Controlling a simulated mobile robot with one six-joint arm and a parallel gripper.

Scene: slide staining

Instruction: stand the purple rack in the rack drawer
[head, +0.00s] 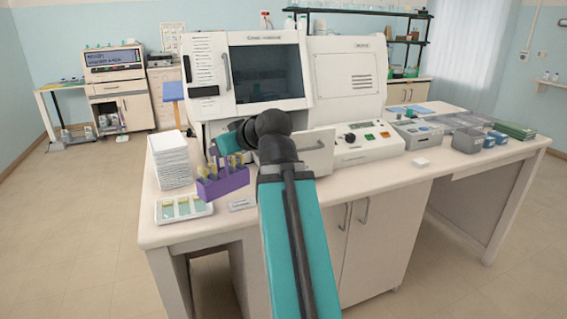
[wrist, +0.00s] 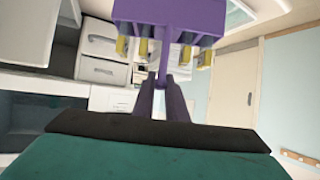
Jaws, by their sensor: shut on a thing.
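The purple rack (head: 222,183) holds several slides with yellowish ends and looks slightly tilted in the head view, in front of the white machine. It also fills the top of the wrist view (wrist: 168,12), with its purple stem running down between my fingers. My gripper (wrist: 163,88) is shut on that stem. In the head view my wrist hides most of the fingers. A white drawer front (head: 316,151) with a small handle juts from the machine, just right of my wrist. My arm hides part of it, and its inside cannot be seen.
A stack of white trays (head: 171,160) stands left of the rack. A white tray with slides (head: 183,208) lies at the bench's front left, and a small label plate (head: 242,203) beside it. A control panel (head: 367,143) stands right of the drawer. The bench front right of my arm is mostly clear.

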